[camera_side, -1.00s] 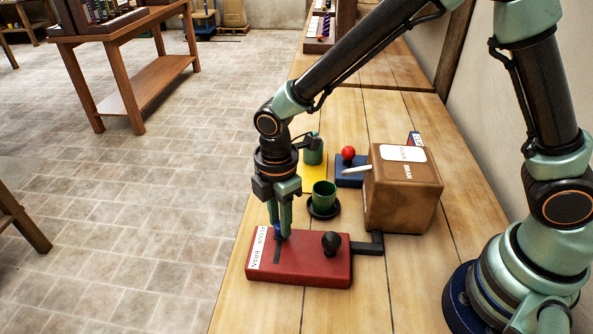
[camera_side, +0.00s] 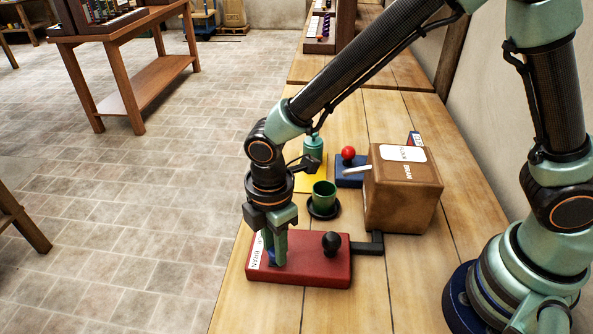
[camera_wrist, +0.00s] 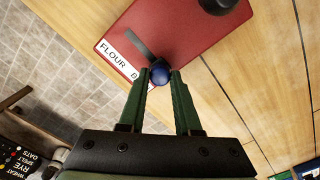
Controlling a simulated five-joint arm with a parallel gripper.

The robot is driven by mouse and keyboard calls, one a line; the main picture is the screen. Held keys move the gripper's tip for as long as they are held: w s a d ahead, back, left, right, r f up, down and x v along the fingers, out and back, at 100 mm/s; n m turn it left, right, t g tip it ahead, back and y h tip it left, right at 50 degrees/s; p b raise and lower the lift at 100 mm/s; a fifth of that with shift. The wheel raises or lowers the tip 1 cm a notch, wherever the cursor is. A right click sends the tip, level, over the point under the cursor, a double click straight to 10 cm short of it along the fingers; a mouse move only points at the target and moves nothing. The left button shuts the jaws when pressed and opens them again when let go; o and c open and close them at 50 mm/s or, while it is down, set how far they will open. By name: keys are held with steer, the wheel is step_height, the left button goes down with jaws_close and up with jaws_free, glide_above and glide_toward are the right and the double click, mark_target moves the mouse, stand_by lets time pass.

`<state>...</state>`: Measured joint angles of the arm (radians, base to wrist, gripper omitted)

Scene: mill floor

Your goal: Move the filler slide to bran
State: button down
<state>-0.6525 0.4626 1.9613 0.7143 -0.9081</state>
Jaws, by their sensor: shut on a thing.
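The filler is a red block (camera_side: 312,265) at the near end of the bench, with a white label (camera_side: 255,250) along its left side. In the wrist view the label (camera_wrist: 118,63) reads "FLOUR" and then a "B", with the rest hidden by my finger. A dark slot (camera_wrist: 138,46) runs beside the label. The slide's blue knob (camera_wrist: 160,73) stands at the slot's end nearest my gripper, on the "B" side; the side view shows little of it. My gripper (camera_side: 274,259) is shut on this knob, also seen between my fingertips in the wrist view (camera_wrist: 160,76).
A black knob (camera_side: 331,242) stands on the red block's right part. Behind are a green cup (camera_side: 324,193) on a dark saucer, a brown box (camera_side: 405,195), a blue block with a red ball (camera_side: 348,153), and a yellow mat (camera_side: 306,184). The bench's left edge is close.

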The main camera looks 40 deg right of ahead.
steer(key=shift+s+a, duration=0.2)
steer(key=c, duration=0.6)
jaws_free()
steer(key=shift+r, duration=0.1)
step_height(320, 180, up, 12)
steer(key=shift+d, duration=0.1)
steer(key=s+d+r+m+t, duration=0.1)
steer(key=d+r+m+t, duration=0.1)
steer(key=d+m, duration=0.7)
steer(key=s+d+r+m+t, duration=0.1)
steer(key=d+r+m+t, duration=0.2)
steer(key=d, duration=1.2)
steer(key=r+m, duration=0.2)
steer(key=m, duration=0.3)
steer(key=shift+s+m+t, duration=0.2)
steer(key=shift+m+t, duration=0.1)
steer(key=shift+m, duration=0.1)
